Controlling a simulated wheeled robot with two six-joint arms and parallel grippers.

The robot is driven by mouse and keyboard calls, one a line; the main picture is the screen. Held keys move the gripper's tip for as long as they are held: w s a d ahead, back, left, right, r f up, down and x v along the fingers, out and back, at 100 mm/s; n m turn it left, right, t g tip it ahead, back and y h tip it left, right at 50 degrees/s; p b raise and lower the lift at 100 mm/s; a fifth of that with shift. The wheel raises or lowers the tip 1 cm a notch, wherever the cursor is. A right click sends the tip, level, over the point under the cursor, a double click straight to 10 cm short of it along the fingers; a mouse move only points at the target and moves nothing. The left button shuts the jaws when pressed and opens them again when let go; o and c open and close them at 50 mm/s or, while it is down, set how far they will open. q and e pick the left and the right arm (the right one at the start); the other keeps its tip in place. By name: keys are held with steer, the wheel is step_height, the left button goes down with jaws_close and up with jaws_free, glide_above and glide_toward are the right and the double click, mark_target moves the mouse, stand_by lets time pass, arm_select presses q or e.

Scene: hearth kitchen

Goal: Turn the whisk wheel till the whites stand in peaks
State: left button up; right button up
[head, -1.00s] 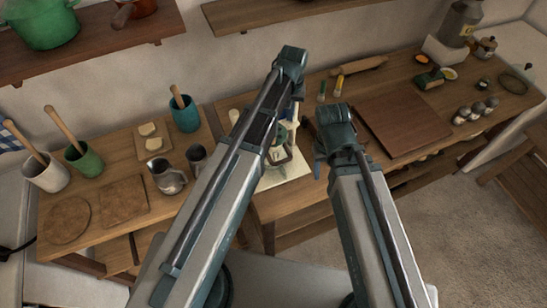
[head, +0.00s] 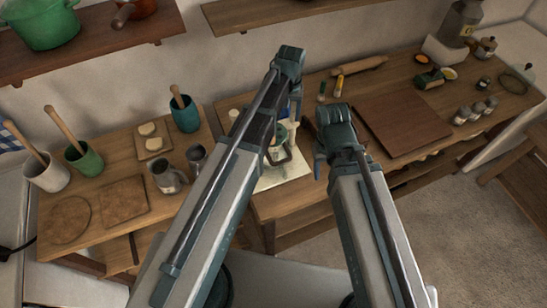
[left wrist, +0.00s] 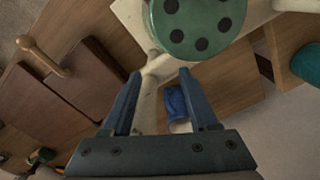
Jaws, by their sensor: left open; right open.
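In the left wrist view, a green whisk wheel (left wrist: 197,24) with several dark holes shows at the top, by a cream frame (left wrist: 147,103). My left gripper (left wrist: 160,72) is open; its two dark fingers point towards the frame, just short of the wheel, with nothing held. A blue object (left wrist: 175,101) shows between and beyond the fingers. In the head view, the whisk (head: 279,133) is partly hidden behind my left forearm, on a pale base (head: 287,173). My right gripper (head: 318,167) is to the right of the whisk, apart from it. The whites cannot be made out.
A dark board (head: 403,124) and a rolling pin (head: 360,66) lie to the right. Metal jugs (head: 168,176), a teal crock (head: 184,114) and a board with pale rounds (head: 152,139) are to the left. Several small pots (head: 476,111) stand far right. A shelf hangs above.

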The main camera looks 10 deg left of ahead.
arm_select(q)
steer(key=shift+r, duration=0.1)
step_height(320, 180, up, 8)
steer(key=p, duration=0.8)
steer(key=shift+s, duration=0.1)
